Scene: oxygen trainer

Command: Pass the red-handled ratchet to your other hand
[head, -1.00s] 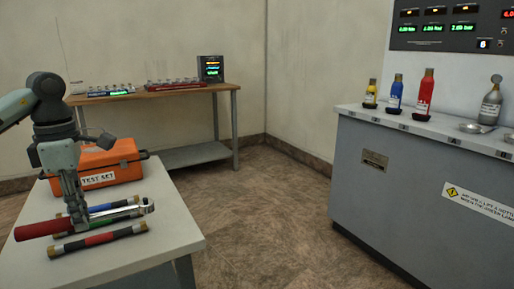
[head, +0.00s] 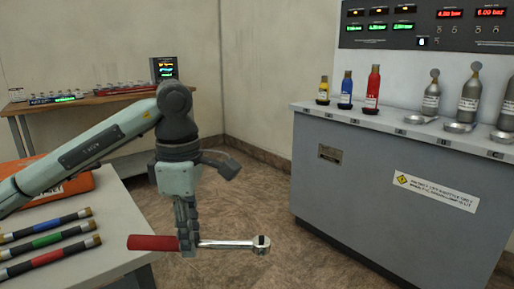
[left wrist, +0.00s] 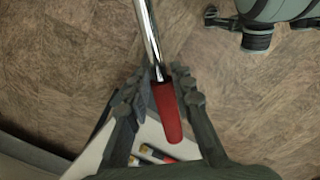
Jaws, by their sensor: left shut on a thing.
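The ratchet has a red handle (head: 152,243) and a shiny metal shaft (head: 225,244) with a round head. My left gripper (head: 187,246) is shut on it near where the handle meets the shaft. It holds the ratchet level in the air, off the right side of the white table (head: 92,270). In the head view the handle points left and the head points right. In the left wrist view the red handle (left wrist: 167,112) and shaft (left wrist: 149,32) show between my left fingers (left wrist: 158,88).
Bars with blue, green and red bands (head: 45,225) lie on the white table, near an orange case (head: 70,190). A grey cabinet (head: 370,185) with bottles on top stands at right. Open floor lies between them. A wooden bench (head: 85,105) stands behind.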

